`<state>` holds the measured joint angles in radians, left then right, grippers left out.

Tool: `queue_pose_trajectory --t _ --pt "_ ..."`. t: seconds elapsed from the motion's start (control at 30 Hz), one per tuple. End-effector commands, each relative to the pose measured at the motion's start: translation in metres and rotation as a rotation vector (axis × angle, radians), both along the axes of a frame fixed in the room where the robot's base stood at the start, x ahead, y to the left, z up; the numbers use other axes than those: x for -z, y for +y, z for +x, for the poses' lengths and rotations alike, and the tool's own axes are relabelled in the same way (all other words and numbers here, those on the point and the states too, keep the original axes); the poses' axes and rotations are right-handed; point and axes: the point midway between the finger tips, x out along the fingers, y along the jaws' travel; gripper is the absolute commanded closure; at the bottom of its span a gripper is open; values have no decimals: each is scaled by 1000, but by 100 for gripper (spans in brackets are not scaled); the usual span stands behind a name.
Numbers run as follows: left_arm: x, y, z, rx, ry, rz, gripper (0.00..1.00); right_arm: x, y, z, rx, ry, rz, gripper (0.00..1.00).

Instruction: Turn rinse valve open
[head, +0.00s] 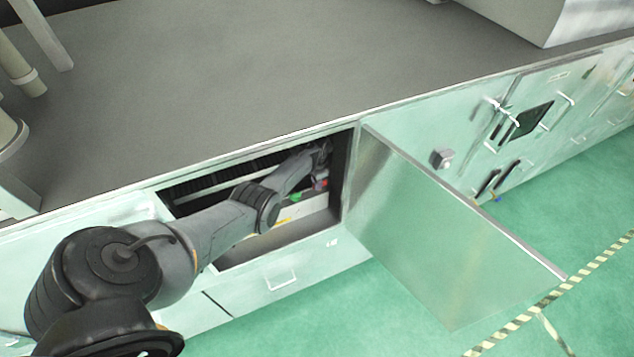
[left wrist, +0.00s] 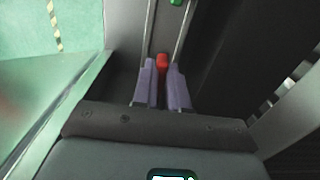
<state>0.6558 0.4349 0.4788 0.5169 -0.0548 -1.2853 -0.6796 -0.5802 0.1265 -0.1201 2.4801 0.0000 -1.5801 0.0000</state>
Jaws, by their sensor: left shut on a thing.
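My left arm reaches through the open cabinet door, and my left gripper (head: 319,172) is deep inside the cabinet, small and partly dark. In the left wrist view the two purple fingers (left wrist: 164,85) are shut on a small red handle (left wrist: 162,62), which looks like the rinse valve's. Only its end shows between the fingertips. A green part (left wrist: 176,3) is at the top edge of that view, beyond the red handle; a green part (head: 295,197) also shows in the head view beside my arm. The valve body and how far the handle is turned cannot be made out. My right gripper is not in view.
The cabinet door (head: 440,240) stands swung open to the right of the opening. The opening's frame and side wall (head: 343,170) are close to my gripper. The grey worktop (head: 250,70) lies above. Green floor (head: 560,210) is clear in front.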

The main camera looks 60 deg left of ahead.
Motion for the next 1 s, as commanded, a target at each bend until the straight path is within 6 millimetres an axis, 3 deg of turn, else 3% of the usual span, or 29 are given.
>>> queue_pose_trajectory --t 0.1,0.13,0.3,0.67,1.0 --pt "-1 0 0 -3 1 -1 100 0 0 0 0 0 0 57" --pt "-1 0 0 -3 1 -1 86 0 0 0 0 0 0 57" --pt "-1 0 0 -2 0 -1 62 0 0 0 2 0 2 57" --pt "-4 0 0 0 -1 0 62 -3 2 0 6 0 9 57" --pt "-48 1 1 -1 -4 2 62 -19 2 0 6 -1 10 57"
